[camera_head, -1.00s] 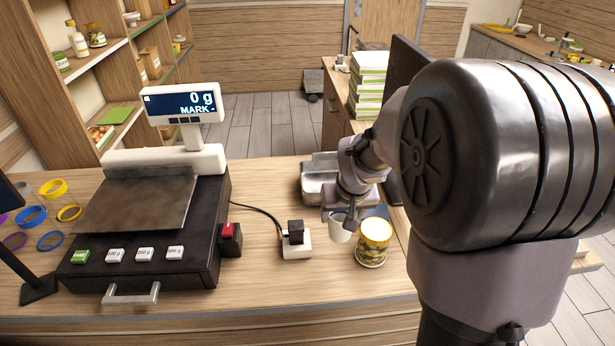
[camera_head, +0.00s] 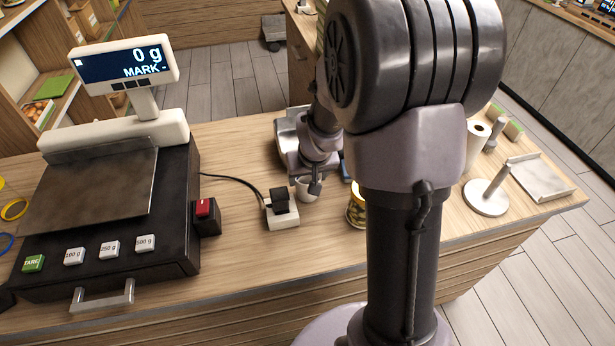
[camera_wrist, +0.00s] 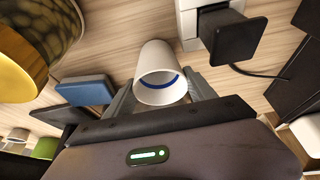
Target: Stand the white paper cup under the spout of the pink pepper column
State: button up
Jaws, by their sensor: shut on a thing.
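The white paper cup (camera_wrist: 160,75) is between the fingers of my gripper (camera_wrist: 160,100) in the wrist view. Its open mouth faces the camera and a blue line shows inside. In the head view the cup (camera_head: 307,190) is at my gripper (camera_head: 316,186), above or on the counter; I cannot tell if its base touches. I cannot make out a pink pepper column or its spout in either current view; my arm hides part of the counter.
A black plug on a white socket block (camera_head: 282,210) stands just left of the cup. A yellow-topped jar (camera_head: 356,208) stands to its right, partly behind my arm. The scale (camera_head: 110,215) fills the left. A white roll (camera_head: 477,145) and a round-based stand (camera_head: 487,198) are at right.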

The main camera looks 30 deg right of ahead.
jog(key=shift+f, duration=0.2)
jog(key=o, duration=1.6)
jog(key=shift+r, duration=0.1)
